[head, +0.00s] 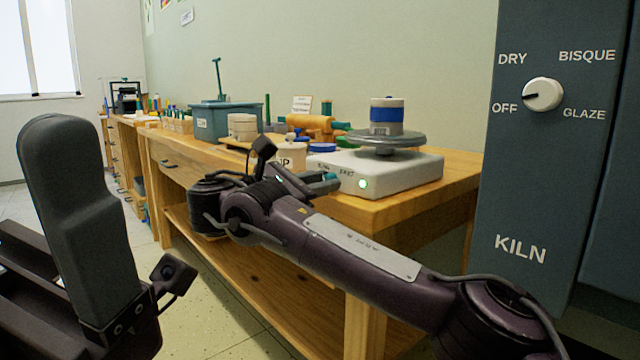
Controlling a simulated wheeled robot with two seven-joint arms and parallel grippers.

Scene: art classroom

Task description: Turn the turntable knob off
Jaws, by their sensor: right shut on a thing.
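The turntable (410,168) has a white base with a grey round wheel (381,139) and stands near the right end of the wooden bench. A beige cylinder with a blue band (386,117) stands on the wheel. A green light (363,183) glows on the base's front. My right gripper (328,183) is at the left of the base's front, shut on what appears to be the turntable knob, which its fingers hide. My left gripper (75,205) is large and close at the left; its jaw opening cannot be made out.
A grey kiln panel (530,180) at the right has a white knob (543,95) pointing to OFF. The bench (455,185) also holds a blue-grey bin (222,122), a wooden roller (312,124) and a white container (291,156) close behind my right gripper.

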